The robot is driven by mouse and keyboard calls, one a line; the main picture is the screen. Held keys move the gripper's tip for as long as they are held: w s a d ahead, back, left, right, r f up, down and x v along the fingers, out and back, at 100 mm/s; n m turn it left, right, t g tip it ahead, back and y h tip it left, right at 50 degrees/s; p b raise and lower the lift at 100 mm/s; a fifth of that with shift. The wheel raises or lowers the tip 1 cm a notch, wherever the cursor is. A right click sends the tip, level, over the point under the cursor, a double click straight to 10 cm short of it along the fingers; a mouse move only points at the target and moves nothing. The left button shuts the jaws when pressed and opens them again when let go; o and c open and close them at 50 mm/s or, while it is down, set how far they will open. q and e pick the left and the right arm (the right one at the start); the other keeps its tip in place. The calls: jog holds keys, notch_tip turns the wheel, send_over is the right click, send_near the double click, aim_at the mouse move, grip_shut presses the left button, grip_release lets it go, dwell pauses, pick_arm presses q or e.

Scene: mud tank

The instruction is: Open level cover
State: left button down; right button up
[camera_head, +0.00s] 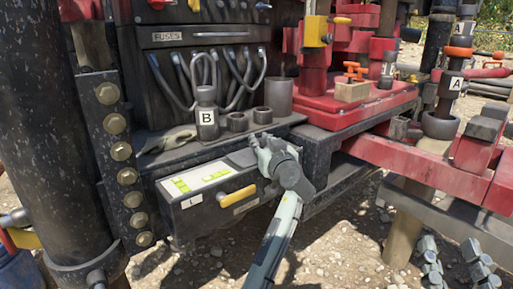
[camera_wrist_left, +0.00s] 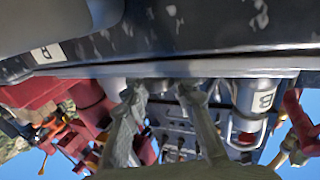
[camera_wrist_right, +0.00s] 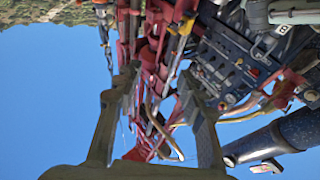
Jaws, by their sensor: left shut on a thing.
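The level box, marked L (camera_head: 194,200), sits below the black fuse panel, with yellow-green level vials (camera_head: 200,179) in its light top and a yellow handle (camera_head: 238,196) on its front. A flat dark flap, seemingly the level cover (camera_head: 243,157), lies at the right end of that top. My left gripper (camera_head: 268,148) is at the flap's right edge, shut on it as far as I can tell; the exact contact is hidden. In the left wrist view its fingers (camera_wrist_left: 162,92) reach a dark edge. My right gripper (camera_head: 452,247) hangs low at the right, open and empty (camera_wrist_right: 155,88).
A bottle marked B (camera_head: 207,115), several dark rings (camera_head: 237,122), a grey cup (camera_head: 279,96) and a glove (camera_head: 168,140) stand or lie on the ledge above the box. Red machine beams (camera_head: 420,165) fill the right. A thick black column (camera_head: 50,130) stands left. Gravel ground lies below.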

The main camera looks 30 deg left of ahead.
aim_at(262, 139)
pick_arm(q)
jog(key=shift+w+d, duration=0.1)
pick_arm(e)
jog(key=shift+s+r, duration=0.15)
jog(key=shift+r, duration=0.3)
pick_arm(q)
jog(key=c, duration=1.2)
grip_release()
notch_tip(262, 139, up, 10)
